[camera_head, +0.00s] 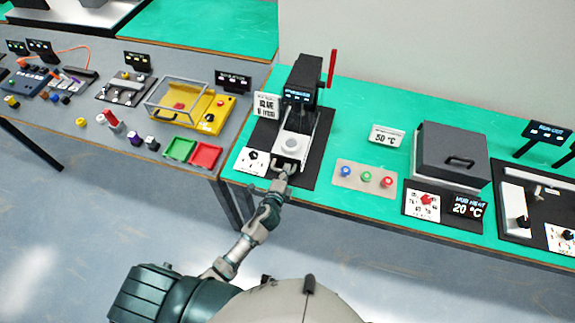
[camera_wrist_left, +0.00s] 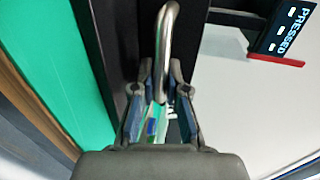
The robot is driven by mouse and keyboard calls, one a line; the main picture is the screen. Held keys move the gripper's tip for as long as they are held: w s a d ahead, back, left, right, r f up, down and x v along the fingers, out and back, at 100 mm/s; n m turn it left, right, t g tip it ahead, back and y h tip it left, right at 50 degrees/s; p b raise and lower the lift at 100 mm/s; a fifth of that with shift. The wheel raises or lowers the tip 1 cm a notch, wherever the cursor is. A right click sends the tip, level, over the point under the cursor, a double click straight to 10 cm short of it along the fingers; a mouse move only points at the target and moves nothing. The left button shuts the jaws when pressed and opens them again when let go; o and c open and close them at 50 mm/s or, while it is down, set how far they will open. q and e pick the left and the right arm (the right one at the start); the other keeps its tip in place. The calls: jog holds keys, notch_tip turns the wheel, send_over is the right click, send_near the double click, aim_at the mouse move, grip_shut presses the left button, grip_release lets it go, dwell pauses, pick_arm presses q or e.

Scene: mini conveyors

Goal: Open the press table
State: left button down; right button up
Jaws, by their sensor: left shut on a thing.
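The press (camera_head: 302,82) is a black machine with a red lever (camera_head: 331,68) standing upright at its right side. Below it, the white press table (camera_head: 293,143) has a metal handle (camera_wrist_left: 166,45) at its front. My left gripper (camera_head: 284,176) is at the front of the press table and is shut on this handle. In the left wrist view the bar runs between the two fingers of the left gripper (camera_wrist_left: 163,90). A display (camera_wrist_left: 287,30) there reads "PRESSED". My right gripper is not in view.
To the right on the green table (camera_head: 345,92) are a button panel (camera_head: 366,178) and a dark grey box machine (camera_head: 451,155). To the left are a white dial panel (camera_head: 252,160), a green tray (camera_head: 179,149) and a red tray (camera_head: 205,155).

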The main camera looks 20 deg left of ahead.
pick_arm(q)
jog(key=shift+s+a, duration=0.15)
jog(key=shift+s, duration=0.8)
jog(key=shift+s+f, duration=0.15)
jog(key=shift+s, duration=0.1)
jog(key=c, duration=1.6)
grip_release()
jog(key=shift+o, duration=0.8)
jog(key=shift+s, duration=0.3)
jog(key=v, duration=1.1)
jog(key=shift+s, duration=0.15)
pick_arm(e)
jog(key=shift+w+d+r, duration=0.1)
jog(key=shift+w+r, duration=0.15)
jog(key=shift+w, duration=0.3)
